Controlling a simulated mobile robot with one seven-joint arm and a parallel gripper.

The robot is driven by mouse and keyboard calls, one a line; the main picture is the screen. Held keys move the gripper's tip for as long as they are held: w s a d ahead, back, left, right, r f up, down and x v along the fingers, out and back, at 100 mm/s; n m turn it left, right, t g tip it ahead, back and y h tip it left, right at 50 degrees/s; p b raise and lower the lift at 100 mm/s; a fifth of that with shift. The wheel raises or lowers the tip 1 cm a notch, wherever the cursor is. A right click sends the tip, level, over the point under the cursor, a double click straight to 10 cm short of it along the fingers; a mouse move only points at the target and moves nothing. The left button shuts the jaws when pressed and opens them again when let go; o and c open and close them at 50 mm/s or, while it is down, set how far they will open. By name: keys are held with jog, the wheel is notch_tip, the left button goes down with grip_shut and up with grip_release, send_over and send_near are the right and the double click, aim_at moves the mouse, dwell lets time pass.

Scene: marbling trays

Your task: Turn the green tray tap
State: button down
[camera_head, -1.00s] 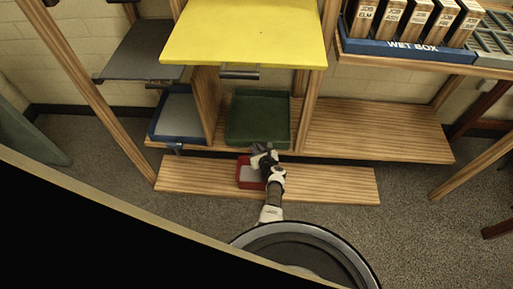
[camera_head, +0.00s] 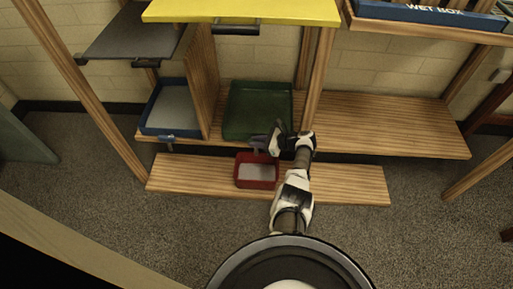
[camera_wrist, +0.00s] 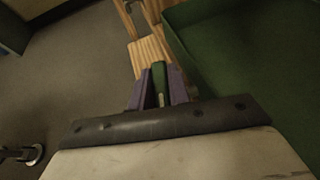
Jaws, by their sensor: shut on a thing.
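The green tray (camera_head: 258,104) stands on the wooden shelf and looks like an empty dark green basin. It also fills the right of the wrist view (camera_wrist: 245,70). My gripper (camera_head: 259,144) is at the tray's front edge. In the wrist view, my gripper's purple fingers (camera_wrist: 160,88) are shut on the green tap handle (camera_wrist: 158,78), one finger on each side. The handle points away from the gripper there. The tap itself is hidden behind my gripper in the head view.
A red tray (camera_head: 257,183) with pale contents sits on the low plank (camera_head: 345,183) below. A blue tray (camera_head: 149,122) with its own tap stands left, past a wooden divider (camera_head: 204,75). A yellow board (camera_head: 240,10) overhangs above. The shelf to the right (camera_head: 390,125) is bare.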

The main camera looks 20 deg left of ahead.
jog(key=shift+f+n+g+b, duration=0.1)
jog(key=shift+n+g+b, duration=0.4)
jog(key=shift+b, duration=0.3)
jog(key=shift+g, duration=0.3)
jog(key=c, duration=1.3)
grip_release()
jog(key=shift+a, duration=0.1)
notch_tip(320, 180, up, 20)
jog(key=p, duration=0.7)
jog(key=shift+p, duration=0.4)
